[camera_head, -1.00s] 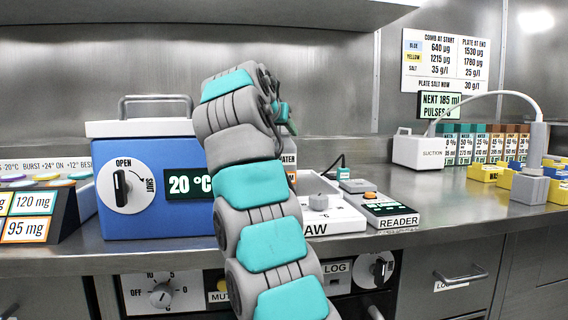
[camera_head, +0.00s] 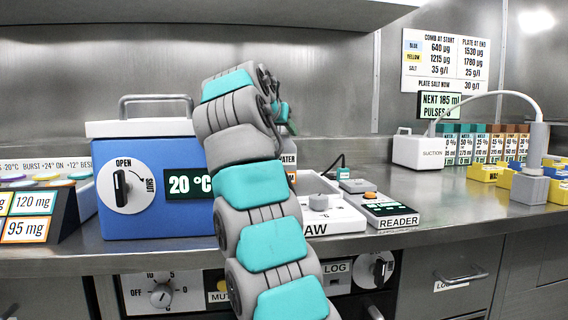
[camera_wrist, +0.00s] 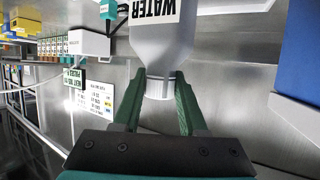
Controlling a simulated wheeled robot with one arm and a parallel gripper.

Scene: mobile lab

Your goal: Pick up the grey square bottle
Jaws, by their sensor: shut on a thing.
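A grey bottle (camera_wrist: 163,45) with a white WATER label shows in the wrist view, its body running out of the top of the picture. My gripper (camera_wrist: 159,80) has its two green fingers on either side of the bottle's pale neck and is shut on it. Whether the bottle is square cannot be told from this angle. Whether the bottle rests on something or hangs free is not visible.
A blue box (camera_head: 150,215) with a dial and a 20 °C display stands left of my arm. A scale (camera_head: 338,218) and a reader (camera_head: 388,210) lie right of it. The suction unit (camera_head: 418,151) and yellow blocks stand farther right. A shelf overhangs the bench.

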